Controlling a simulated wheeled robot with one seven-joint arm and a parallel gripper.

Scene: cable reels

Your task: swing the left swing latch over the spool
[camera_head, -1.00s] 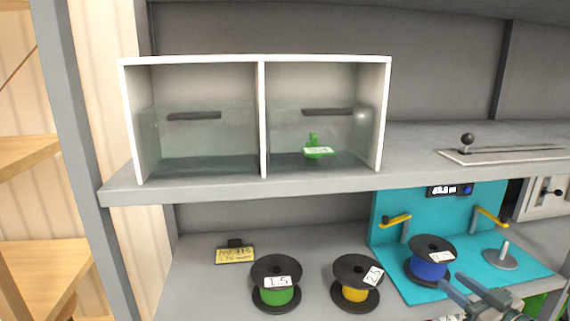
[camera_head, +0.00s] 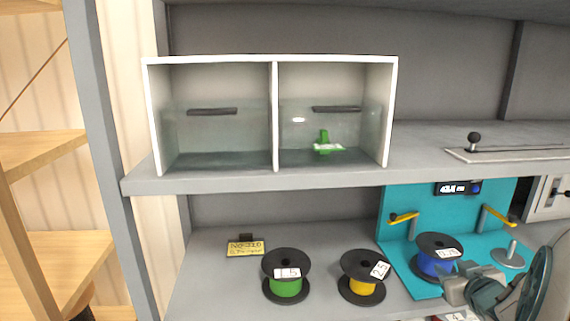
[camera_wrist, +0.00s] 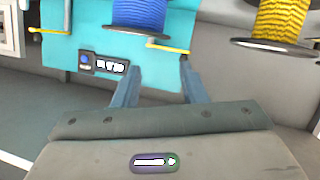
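The blue spool (camera_head: 436,264), with black flanges and a white label, stands upright on the teal board (camera_head: 396,262). The left swing latch (camera_head: 403,217) is a yellow arm on a post behind and left of the spool. It points away to the side, not across the spool. In the wrist view, which looks turned over, this latch (camera_wrist: 167,45) lies just beyond my fingertips, beside the spool (camera_wrist: 139,14). My gripper (camera_wrist: 160,67) is open, with nothing between its fingers. In the head view my wrist covers the spool's lower right; the fingertips there are hard to make out.
The right yellow latch (camera_head: 497,214) and a bare grey peg (camera_head: 512,250) are on the board's right. A display (camera_head: 458,188) sits on its back panel. Green (camera_head: 286,287) and yellow (camera_head: 361,287) spools stand left on the grey shelf. The upper shelf (camera_head: 250,181) overhangs.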

